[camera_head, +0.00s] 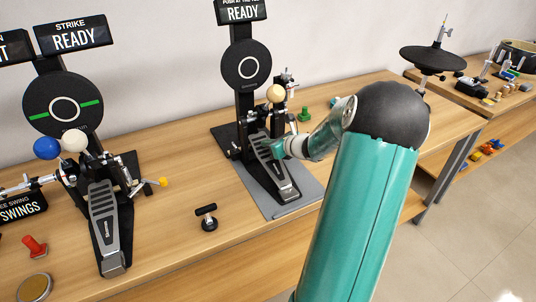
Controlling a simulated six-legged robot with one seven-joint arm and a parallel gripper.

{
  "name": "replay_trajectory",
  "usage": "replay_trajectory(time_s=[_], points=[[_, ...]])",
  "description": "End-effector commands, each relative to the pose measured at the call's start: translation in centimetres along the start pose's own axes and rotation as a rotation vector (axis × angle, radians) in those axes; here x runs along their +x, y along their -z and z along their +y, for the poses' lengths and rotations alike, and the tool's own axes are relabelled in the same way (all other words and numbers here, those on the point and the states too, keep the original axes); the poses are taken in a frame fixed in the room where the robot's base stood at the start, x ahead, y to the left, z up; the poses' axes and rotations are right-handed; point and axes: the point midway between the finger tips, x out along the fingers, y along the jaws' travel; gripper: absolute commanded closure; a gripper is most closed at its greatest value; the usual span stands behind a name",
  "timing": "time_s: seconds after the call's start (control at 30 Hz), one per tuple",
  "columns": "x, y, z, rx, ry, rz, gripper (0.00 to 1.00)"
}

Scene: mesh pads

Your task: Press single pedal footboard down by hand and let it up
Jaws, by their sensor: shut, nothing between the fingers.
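The single pedal stands on a grey mat (308,199) in the middle of the table, below a round black pad (246,65) with a READY sign. Its long dark footboard (281,184) slopes down toward the front edge. A cream beater ball (275,93) stands at the pedal's upper right, in front of the pad and apart from it in the picture. My gripper (277,151) is shut and empty, at the upper part of the footboard from the right. I cannot tell whether its tip touches the board. My teal arm covers the table to the right.
At the left is another pedal (104,218) with blue and white beaters and a STRIKE READY pad (65,108). A black T-shaped key (208,218) lies between the pedals. A green piece (305,114) is behind my wrist. A black cymbal (433,59) stands at the right.

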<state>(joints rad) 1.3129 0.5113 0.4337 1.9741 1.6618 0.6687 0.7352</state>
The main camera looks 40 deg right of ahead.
Motion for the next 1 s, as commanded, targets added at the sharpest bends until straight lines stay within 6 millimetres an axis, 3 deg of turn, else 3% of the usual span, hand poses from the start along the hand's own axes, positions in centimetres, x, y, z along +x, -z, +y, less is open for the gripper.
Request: replay_trajectory(time_s=[0.4, 1.0], points=[[0.1, 0.2, 0.0, 0.001, -0.001, 0.000, 1.00], [1.5, 3.4, 0.1, 0.004, -0.001, 0.005, 1.00]])
